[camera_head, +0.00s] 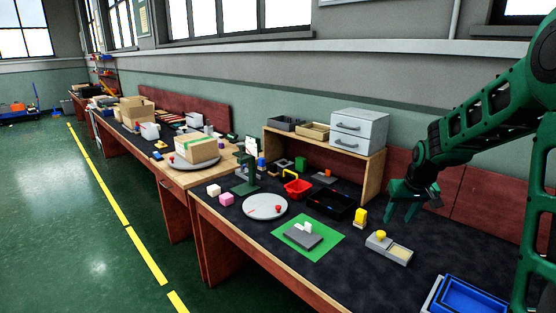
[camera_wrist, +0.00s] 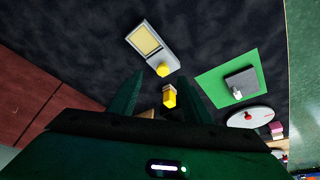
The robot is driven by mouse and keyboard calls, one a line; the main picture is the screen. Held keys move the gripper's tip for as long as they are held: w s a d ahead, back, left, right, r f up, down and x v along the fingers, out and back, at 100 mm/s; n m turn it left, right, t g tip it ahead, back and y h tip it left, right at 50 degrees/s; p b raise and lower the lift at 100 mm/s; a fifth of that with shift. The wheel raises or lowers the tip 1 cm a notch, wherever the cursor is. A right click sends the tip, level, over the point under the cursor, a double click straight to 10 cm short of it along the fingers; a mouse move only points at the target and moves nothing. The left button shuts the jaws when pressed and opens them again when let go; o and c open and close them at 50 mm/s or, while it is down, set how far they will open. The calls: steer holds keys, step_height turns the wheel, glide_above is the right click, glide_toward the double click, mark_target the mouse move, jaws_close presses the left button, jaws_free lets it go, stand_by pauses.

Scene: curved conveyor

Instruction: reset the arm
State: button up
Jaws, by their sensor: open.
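My gripper (camera_head: 407,207) is green and hangs at the end of my arm above the right part of the dark workbench (camera_head: 330,287). Its two fingers are apart with nothing held between them, and they also show in the wrist view (camera_wrist: 155,95). In the wrist view a yellow block (camera_wrist: 169,97) appears between the fingers, below them on the bench. In the head view this yellow block (camera_head: 360,217) stands to the left of my gripper. A grey device with a yellow knob (camera_head: 390,248) lies on the bench below my gripper.
A green mat (camera_head: 327,250) bears a grey block. A round grey plate (camera_head: 265,213), red basket (camera_head: 298,189) and black tray (camera_head: 330,205) lie further left. A wooden shelf (camera_head: 372,175) with grey drawers (camera_head: 359,133) stands behind. A blue bin (camera_head: 468,298) sits at the front right.

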steer(key=s+a+r+m+g, duration=0.1)
steer(key=s+r+m+g, duration=0.1)
steer(key=s, duration=1.7)
steer(key=s+a+r+m+g, duration=0.1)
steer(key=s+r+m+g, duration=0.1)
steer(key=s, duration=1.8)
steer(key=shift+r+m+y, duration=0.2)
steer(key=shift+m+y, duration=0.2)
steer(key=shift+m, duration=0.1)
steer(key=shift+w+d+f, duration=0.1)
steer(key=shift+w+f, duration=0.15)
steer(key=shift+w, duration=0.4)
